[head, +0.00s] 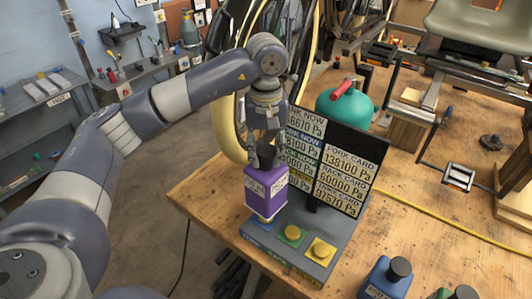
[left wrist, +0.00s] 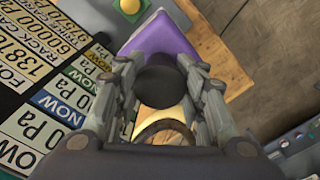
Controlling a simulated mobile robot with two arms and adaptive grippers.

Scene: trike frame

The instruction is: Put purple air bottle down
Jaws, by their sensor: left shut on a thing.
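The purple air bottle (head: 265,192) has a black cap and a white label. It hangs upright below my left gripper (head: 266,148), near the table's left edge. In the left wrist view the fingers (left wrist: 160,82) are shut around the black cap, and the purple body (left wrist: 166,36) shows beyond it. In the head view the bottle's foot overlaps the left end of a grey button base (head: 296,266); I cannot tell whether it touches anything. My right gripper is not in view.
The wooden table (head: 205,190) has free room left of the base. A pressure board (head: 340,172) stands just right of the bottle. A blue bottle (head: 384,280) and a green bottle (head: 460,294) stand at the front. A teal tank (head: 345,110) is behind. A yellow cable crosses the right side.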

